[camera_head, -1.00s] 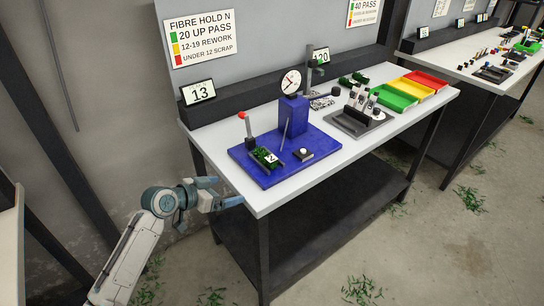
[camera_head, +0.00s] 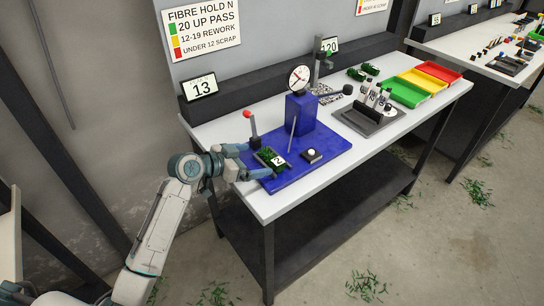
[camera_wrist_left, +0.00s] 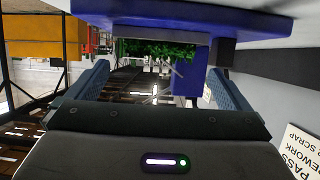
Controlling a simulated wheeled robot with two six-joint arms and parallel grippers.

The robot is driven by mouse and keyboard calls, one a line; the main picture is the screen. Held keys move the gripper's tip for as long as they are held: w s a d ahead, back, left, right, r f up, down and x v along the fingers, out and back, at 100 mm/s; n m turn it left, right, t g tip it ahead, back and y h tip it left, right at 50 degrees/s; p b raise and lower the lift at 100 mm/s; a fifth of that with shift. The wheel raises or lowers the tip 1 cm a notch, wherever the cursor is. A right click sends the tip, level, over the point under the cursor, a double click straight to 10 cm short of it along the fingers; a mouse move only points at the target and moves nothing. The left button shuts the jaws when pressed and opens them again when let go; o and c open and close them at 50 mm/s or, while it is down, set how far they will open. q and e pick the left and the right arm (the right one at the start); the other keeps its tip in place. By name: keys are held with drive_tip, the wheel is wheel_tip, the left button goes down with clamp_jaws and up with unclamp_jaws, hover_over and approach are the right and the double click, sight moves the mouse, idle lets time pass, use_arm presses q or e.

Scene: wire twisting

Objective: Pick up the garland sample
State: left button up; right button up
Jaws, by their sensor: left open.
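The garland sample (camera_head: 269,156) is a small dark-green leafy bundle with a white tag marked 2, in a dark holder on the blue fixture base (camera_head: 318,162). My left gripper (camera_head: 254,162) is open at the left edge of the base, with one finger on each side of the sample's near end. In the left wrist view the green garland (camera_wrist_left: 160,50) shows under the blue base, between and beyond the two spread fingers of the gripper (camera_wrist_left: 160,70). Whether a finger touches it cannot be told. My right gripper is not in view.
A red-knobbed lever (camera_head: 252,127) stands just behind the sample. A blue post with a dial (camera_head: 299,80) and a black button box (camera_head: 311,155) are further right. Green (camera_head: 408,94), yellow (camera_head: 424,83) and red (camera_head: 439,72) trays sit at the bench's right.

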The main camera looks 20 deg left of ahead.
sight(269, 155)
use_arm(q)
drive_tip(key=shift+w+d+f, duration=0.15)
drive_tip(key=shift+w, duration=0.1)
drive_tip(key=shift+w+d, duration=0.1)
drive_tip(key=shift+w, duration=0.1)
drive_tip(key=p+x, duration=0.1)
drive_tip(key=x, duration=0.1)
drive_tip(key=p+x, duration=0.2)
drive_tip(key=shift+d, duration=0.3)
drive_tip(key=shift+w+d, duration=0.15)
drive_tip(key=shift+w, duration=0.1)
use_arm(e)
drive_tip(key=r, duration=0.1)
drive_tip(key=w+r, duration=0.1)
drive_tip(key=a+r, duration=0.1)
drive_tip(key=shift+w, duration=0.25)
use_arm(q)
drive_tip(key=shift+c, duration=0.2)
drive_tip(key=c, duration=0.6)
drive_tip(key=shift+c, duration=0.6)
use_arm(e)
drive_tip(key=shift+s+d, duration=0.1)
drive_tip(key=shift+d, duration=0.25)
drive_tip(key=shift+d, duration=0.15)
